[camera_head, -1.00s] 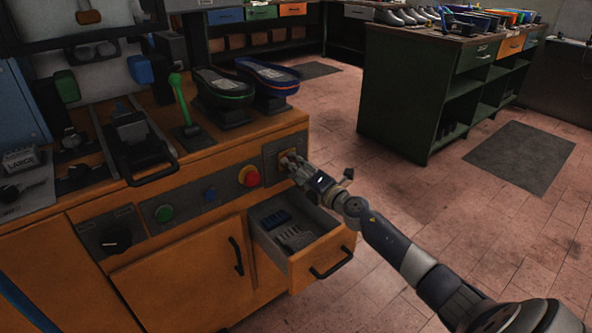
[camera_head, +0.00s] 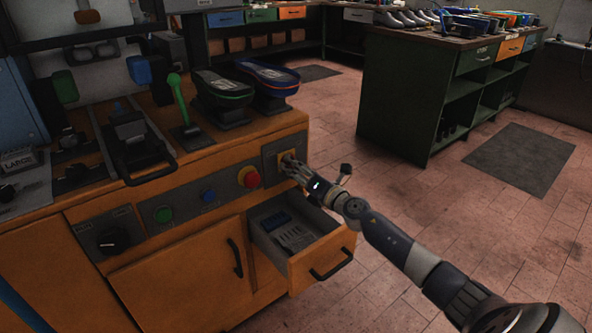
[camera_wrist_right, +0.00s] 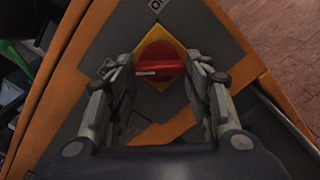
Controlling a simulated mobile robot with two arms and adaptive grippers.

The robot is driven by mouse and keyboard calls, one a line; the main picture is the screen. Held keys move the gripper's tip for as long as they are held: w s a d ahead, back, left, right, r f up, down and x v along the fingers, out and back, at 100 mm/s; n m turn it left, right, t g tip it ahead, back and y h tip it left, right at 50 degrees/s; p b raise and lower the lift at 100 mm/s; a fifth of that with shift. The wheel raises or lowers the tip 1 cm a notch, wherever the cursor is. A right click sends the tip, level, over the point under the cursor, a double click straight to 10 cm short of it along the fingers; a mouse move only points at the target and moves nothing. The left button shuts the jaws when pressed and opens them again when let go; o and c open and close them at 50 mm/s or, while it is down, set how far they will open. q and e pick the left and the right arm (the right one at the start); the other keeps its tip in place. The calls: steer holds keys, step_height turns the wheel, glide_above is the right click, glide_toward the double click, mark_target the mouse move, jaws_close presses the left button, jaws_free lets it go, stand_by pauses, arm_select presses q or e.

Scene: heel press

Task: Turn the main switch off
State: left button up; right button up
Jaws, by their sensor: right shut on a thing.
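The main switch is a red rotary knob (camera_wrist_right: 161,65) on a yellow plate (camera_wrist_right: 184,53), set in a grey panel on the orange bench front. A white line on its handle bar points at the label "I" (camera_wrist_right: 107,68) on the left in the wrist view. The label "O" (camera_wrist_right: 155,4) is at the top of that view. My right gripper (camera_wrist_right: 160,72) is shut on the knob's bar, a finger at each end. In the head view my right gripper (camera_head: 290,164) largely hides the knob in front of the yellow plate (camera_head: 287,156). My left gripper is not in view.
A red button (camera_head: 249,177) on yellow, a blue button (camera_head: 208,196) and a green button (camera_head: 163,214) sit left of the switch. An open drawer (camera_head: 318,254) juts out below my right gripper.

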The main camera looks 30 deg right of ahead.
steer(key=shift+c, duration=0.2)
steer(key=o, duration=1.1)
steer(key=shift+s+d, duration=0.15)
steer(key=shift+s, duration=1.85)
steer(key=shift+s+d, duration=0.15)
steer(key=shift+s, duration=1.85)
steer(key=shift+s+d, duration=0.15)
steer(key=shift+s, duration=1.85)
